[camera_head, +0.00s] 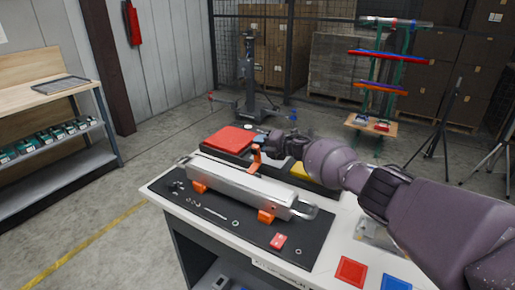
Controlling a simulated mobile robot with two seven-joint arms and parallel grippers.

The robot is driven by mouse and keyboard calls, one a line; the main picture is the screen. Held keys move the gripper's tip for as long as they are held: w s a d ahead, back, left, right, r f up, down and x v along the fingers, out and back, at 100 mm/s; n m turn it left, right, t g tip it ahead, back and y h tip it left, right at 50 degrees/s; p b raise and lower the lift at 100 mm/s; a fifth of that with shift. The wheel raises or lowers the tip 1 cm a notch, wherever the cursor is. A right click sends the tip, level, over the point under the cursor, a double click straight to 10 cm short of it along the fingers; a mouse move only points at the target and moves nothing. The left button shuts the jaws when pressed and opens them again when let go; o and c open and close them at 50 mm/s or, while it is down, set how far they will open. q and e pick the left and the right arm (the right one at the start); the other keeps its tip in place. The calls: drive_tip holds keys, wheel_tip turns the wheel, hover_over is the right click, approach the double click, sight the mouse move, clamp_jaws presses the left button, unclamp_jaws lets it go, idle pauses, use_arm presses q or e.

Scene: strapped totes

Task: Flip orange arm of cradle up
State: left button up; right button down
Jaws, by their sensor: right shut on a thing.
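A long silver-grey metal part (237,188) lies in a cradle on a black mat (215,212) on the white table. Two orange cradle pieces show at its front edge, one near the left end (199,187) and one near the right end (266,216). An orange arm of the cradle (256,160) stands up behind the metal part. My right gripper (262,147) reaches in from the right and is shut on the top of this orange arm; its fingertips are small and partly hidden. My left gripper is not in view.
Small hardware and a red block (278,241) lie on the mat. Red (351,271) and blue (396,284) squares lie at the table's front right.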

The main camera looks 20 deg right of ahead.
drive_tip(key=shift+w+d+f+m+b, duration=0.2)
drive_tip(key=shift+d+f+m+b, duration=0.1)
drive_tip(key=shift+f+m+b, duration=0.1)
drive_tip(key=c, duration=0.9)
unclamp_jaws()
drive_tip(key=shift+c, duration=0.2)
drive_tip(key=shift+s+d+r+p, duration=0.25)
drive_tip(key=shift+p, duration=0.05)
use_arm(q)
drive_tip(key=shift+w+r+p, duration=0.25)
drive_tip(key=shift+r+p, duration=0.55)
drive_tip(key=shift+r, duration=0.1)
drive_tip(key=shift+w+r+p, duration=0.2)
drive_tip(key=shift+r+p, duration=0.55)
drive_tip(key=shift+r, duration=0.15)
use_arm(e)
drive_tip(key=v, duration=1)
